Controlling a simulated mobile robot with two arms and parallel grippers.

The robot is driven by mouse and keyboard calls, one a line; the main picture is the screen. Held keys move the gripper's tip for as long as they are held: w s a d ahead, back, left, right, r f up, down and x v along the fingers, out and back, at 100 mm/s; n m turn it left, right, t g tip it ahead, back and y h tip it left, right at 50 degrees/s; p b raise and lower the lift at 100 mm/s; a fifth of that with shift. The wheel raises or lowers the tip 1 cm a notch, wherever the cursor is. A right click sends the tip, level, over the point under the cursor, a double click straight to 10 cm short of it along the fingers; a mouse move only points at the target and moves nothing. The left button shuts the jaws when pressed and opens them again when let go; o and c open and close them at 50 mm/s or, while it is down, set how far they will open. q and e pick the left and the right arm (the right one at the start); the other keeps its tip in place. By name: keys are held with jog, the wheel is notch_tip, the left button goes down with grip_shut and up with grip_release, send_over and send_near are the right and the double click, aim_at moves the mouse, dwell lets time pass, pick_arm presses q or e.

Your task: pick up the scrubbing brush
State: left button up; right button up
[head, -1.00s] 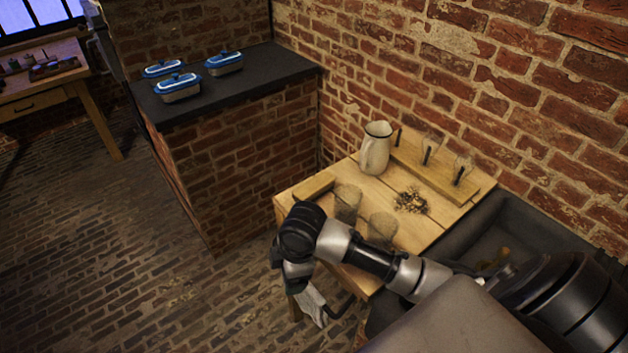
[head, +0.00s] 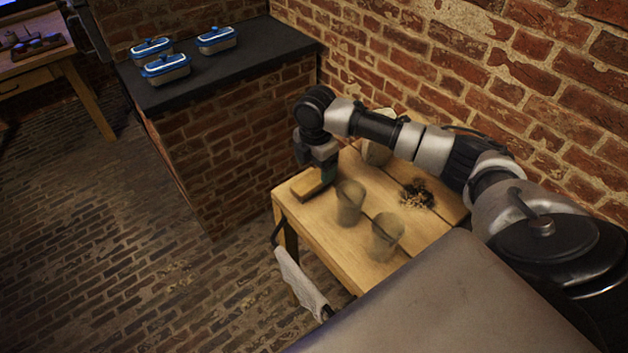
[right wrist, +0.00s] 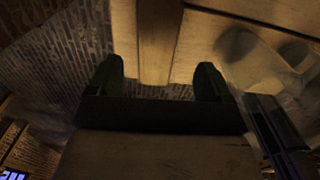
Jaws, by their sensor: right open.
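The scrubbing brush (head: 306,186) looks like a long wooden block lying on the left end of the wooden table (head: 340,250). My right gripper (head: 323,171) points down at the brush's far end and hides part of it. In the right wrist view my right gripper (right wrist: 160,82) is open, with its two dark fingers apart. A wooden strip, apparently the brush (right wrist: 158,40), shows between the fingers, with space on both sides. I cannot tell how far the fingertips are above the table. My left gripper is not in view.
Two cloudy glass jars (head: 350,203) (head: 386,236) stand close to the right of the brush. A dark crumbly pile (head: 416,195) lies beyond them. A pale jug (head: 377,153) is partly behind my arm. A cloth (head: 300,281) hangs at the table's front. Blue-lidded dishes (head: 166,68) stand on a dark counter.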

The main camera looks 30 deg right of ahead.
aim_at(314, 178)
jog(key=shift+w+f+p, duration=0.2)
jog(key=shift+f+p, duration=0.4)
jog(key=shift+f, duration=2.15)
jog(key=c, duration=1)
jog(key=shift+r+b, duration=0.65)
jog(key=shift+r, duration=4.4)
jog(key=shift+c, duration=0.2)
